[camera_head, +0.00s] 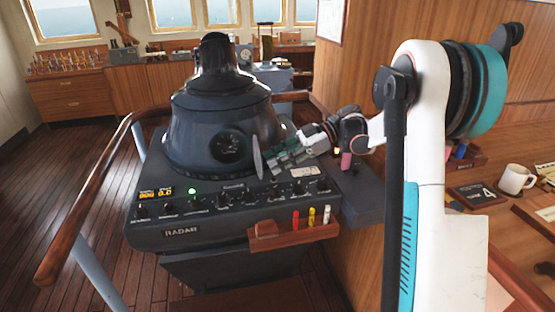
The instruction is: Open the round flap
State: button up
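The round flap (257,157) is a thin grey disc seen almost edge-on. It stands out from the front of the dark radar dome (190,134), just right of a round port (230,147). The port is uncovered and shows a dark, gauge-like inside. My gripper (272,157) reaches in from the right, with its tip close beside the right face of the flap. I cannot tell whether it touches the flap. Its fingers are small and seen from the side, so their opening cannot be made out.
The radar console (180,231) has a row of knobs below the flap. A wooden holder (292,234) with coloured markers is on its front. A wooden handrail (92,187) curves around the left. A desk with a white mug (515,179) stands at right. Floor at left is clear.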

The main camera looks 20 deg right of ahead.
jog(key=v, duration=0.7)
jog(key=shift+d, duration=0.25)
jog(key=shift+r, duration=0.1)
dwell(0.4)
